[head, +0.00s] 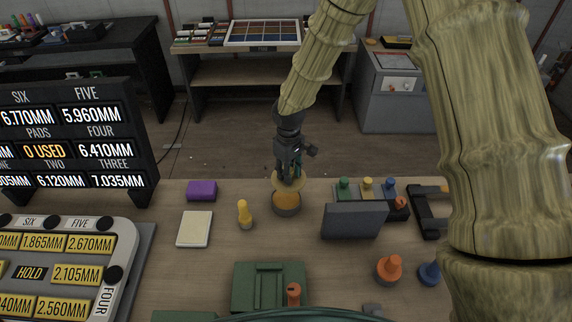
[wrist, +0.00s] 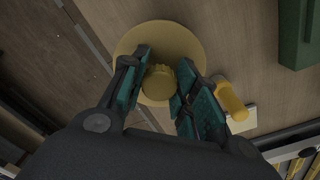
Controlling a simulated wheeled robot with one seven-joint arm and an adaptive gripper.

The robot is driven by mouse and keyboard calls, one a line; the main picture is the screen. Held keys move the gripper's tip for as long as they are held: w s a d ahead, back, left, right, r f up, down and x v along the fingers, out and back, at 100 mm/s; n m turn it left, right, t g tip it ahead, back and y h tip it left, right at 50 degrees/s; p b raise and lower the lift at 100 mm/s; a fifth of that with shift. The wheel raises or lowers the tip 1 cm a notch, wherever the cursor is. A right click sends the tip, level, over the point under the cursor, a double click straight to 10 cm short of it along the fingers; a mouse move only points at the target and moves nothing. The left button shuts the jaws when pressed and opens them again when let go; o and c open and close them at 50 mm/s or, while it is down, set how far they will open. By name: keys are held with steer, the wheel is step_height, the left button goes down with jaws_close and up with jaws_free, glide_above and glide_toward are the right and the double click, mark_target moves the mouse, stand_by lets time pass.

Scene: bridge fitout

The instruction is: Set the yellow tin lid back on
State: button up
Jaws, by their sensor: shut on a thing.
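My gripper (head: 289,168) is shut on the knob (wrist: 160,83) of the yellow lid (head: 288,182). The lid also shows in the wrist view (wrist: 185,38) as a wide round disc, with the knob between my two fingers. In the head view the lid is over the rear part of the tin (head: 287,209), a round grey-sided tin with orange-yellow showing inside its top. The front of the opening is uncovered in that view. I cannot tell whether the lid touches the rim. In the wrist view the lid hides the tin.
A yellow knobbed piece (head: 244,215) stands close left of the tin, beside a cream pad (head: 195,229) and a purple block (head: 202,190). A dark grey panel (head: 353,220) stands to the right. A green case (head: 268,287) lies in front. Bare wood separates them.

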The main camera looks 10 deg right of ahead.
steer(key=shift+s+a+f+n+p, duration=0.35)
steer(key=shift+a+f+n, duration=0.15)
steer(key=shift+n, duration=0.4)
steer(key=shift+d+f, duration=0.1)
steer(key=shift+f+b, duration=1.15)
steer(key=shift+f, duration=1.2)
steer(key=shift+f, duration=0.1)
steer(key=shift+f+b, duration=0.4)
steer(key=shift+f, duration=0.4)
steer(key=shift+f, duration=0.3)
steer(key=o, duration=1.1)
